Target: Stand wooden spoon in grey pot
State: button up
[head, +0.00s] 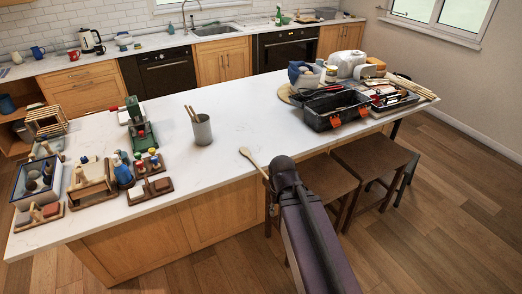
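The grey pot (202,131) stands upright near the middle of the white island top. A couple of thin wooden sticks (191,112) rise out of its mouth. A wooden spoon (252,160) lies at the island's front edge, its wider end to the upper left and its handle running down right toward my gripper. My gripper (284,170) is at the end of my dark arm, just to the right of the spoon. The fingers are dark and hidden behind the arm's end, so I cannot tell whether they are open or touch the spoon.
The island top (255,110) is clear around the pot. Several wooden racks and bottles (92,180) crowd the left end. A black toolbox (336,109) and tools fill the right end. Two brown stools (372,155) stand below the front edge, close to my arm.

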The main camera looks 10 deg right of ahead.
aim_at(261, 170)
jog(key=w+r+n+t+y, duration=0.1)
jog(key=w+n+t, duration=0.2)
jog(key=w, duration=2.6)
jog(key=shift+w+n, duration=0.3)
jog(key=shift+n, duration=0.2)
jog(key=shift+f, duration=0.15)
jog(key=shift+f+b, duration=4.95)
jog(key=shift+b, duration=0.1)
grip_shut()
jog(key=shift+r, duration=0.15)
